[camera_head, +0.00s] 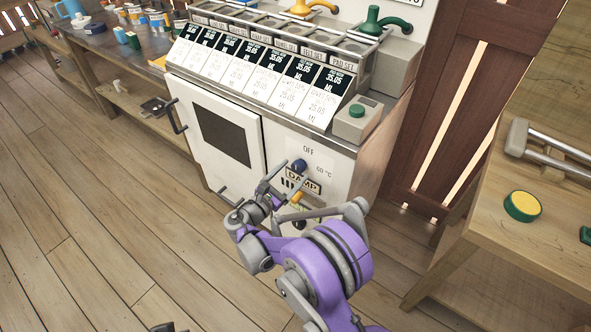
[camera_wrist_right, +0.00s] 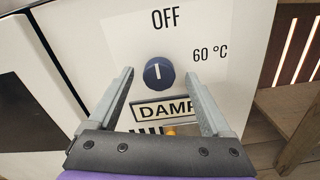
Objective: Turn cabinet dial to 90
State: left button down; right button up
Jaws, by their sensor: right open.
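The white cabinet (camera_head: 278,140) stands in the middle of the head view. Its dark blue dial (camera_head: 300,165) sits on the front panel below the word OFF, with "60 °C" printed to the right. In the right wrist view the dial (camera_wrist_right: 157,72) is in full sight, and its white mark points up toward OFF. My right gripper (camera_head: 284,173) is in front of the panel. Its two fingers are apart, one on each side of the dial in the wrist view (camera_wrist_right: 159,76), with nothing between them that I can see held. Whether they touch the panel is unclear.
Below the dial is a DAMP label (camera_wrist_right: 165,109) and a small yellow knob (camera_head: 298,197), partly hidden by my gripper. The cabinet door (camera_head: 225,135) with a dark window is to the left. A wooden table (camera_head: 480,220) stands at the right. Floor is clear at left.

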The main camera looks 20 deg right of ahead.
jog(key=shift+x, duration=1.15)
grip_shut()
